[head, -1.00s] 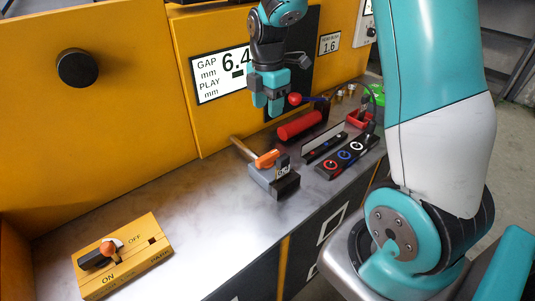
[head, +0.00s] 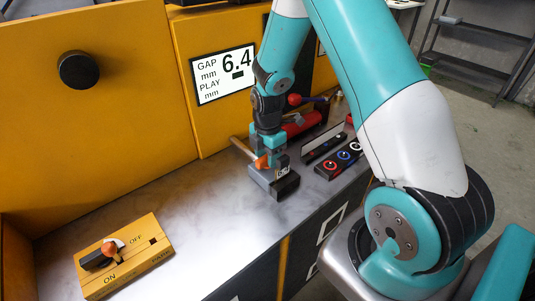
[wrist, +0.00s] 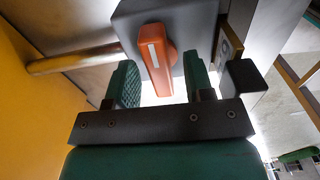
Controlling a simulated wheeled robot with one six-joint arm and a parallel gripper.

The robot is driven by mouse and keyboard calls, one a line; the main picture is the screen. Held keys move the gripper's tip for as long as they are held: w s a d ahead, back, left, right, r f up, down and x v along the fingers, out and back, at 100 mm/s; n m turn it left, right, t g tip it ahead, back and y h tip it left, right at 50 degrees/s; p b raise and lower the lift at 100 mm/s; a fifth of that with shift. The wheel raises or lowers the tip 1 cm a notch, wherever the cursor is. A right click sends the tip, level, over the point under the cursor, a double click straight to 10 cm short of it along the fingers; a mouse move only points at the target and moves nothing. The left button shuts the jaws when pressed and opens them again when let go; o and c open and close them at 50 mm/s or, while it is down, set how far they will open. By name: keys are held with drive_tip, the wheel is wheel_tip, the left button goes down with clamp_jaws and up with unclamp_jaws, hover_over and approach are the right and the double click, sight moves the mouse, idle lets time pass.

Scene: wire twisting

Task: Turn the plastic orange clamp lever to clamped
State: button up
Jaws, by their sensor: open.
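The orange clamp lever (wrist: 157,62) sits on top of a grey clamp block (wrist: 200,22). In the wrist view it lies between the two fingers of my gripper (wrist: 158,85), which is open. The lever points toward the gripper, and a gap shows on each side of it. In the head view my gripper (head: 270,152) is down at the clamp block (head: 275,182). It hides much of the lever (head: 262,162) there. A brass-coloured rod (wrist: 75,60) runs out of the block to the left.
A yellow ON/OFF switch box (head: 125,257) stands at the front left of the metal bench (head: 190,215). A display (head: 222,75) reads GAP 6.4.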

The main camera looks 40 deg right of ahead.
clamp_jaws()
drive_tip(key=shift+m, duration=0.3)
drive_tip(key=m, duration=0.9)
drive_tip(key=shift+p, duration=0.35)
drive_tip(key=m, duration=0.4)
drive_tip(key=shift+m, duration=2.1)
